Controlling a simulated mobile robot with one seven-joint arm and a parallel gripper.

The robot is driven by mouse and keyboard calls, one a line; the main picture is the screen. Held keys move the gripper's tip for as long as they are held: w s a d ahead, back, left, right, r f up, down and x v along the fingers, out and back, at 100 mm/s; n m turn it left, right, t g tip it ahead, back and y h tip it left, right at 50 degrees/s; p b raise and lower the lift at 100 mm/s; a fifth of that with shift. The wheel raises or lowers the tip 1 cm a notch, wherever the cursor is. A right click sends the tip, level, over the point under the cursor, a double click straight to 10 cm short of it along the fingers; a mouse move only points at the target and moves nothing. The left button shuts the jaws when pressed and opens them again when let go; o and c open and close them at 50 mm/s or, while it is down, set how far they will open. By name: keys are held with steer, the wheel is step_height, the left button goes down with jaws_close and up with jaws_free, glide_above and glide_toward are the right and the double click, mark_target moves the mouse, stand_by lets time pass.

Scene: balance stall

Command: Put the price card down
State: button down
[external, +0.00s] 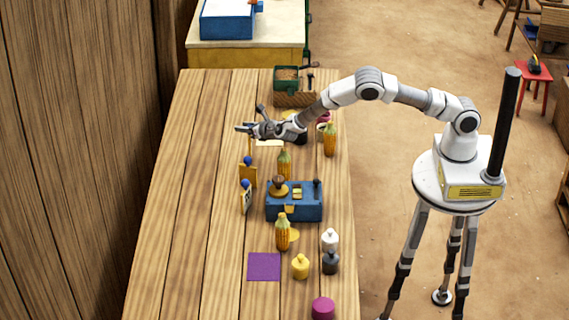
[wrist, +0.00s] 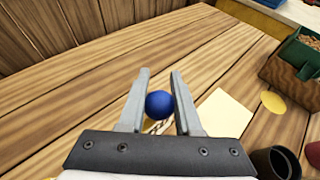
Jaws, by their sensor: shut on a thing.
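My gripper (external: 241,128) is above the far half of the plank table in the external view. In the wrist view my gripper (wrist: 160,73) is shut on the blue round knob of the price card (wrist: 159,104), which sits between the two fingers. A little yellow shows below the knob; the card's face is hidden. In the external view I cannot make out the held card.
A cream square (wrist: 225,115) lies right of my gripper, with a green box (wrist: 297,65) beyond. Corn cobs, including one by the balance box (external: 295,212), and several weights stand nearby. A purple square (external: 264,267) lies near the front. The table's left side is clear.

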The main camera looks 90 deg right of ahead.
steer(key=shift+f, duration=1.2)
steer(key=shift+f, duration=0.2)
steer(key=c, duration=0.6)
jaws_free()
steer(key=shift+r, duration=0.2)
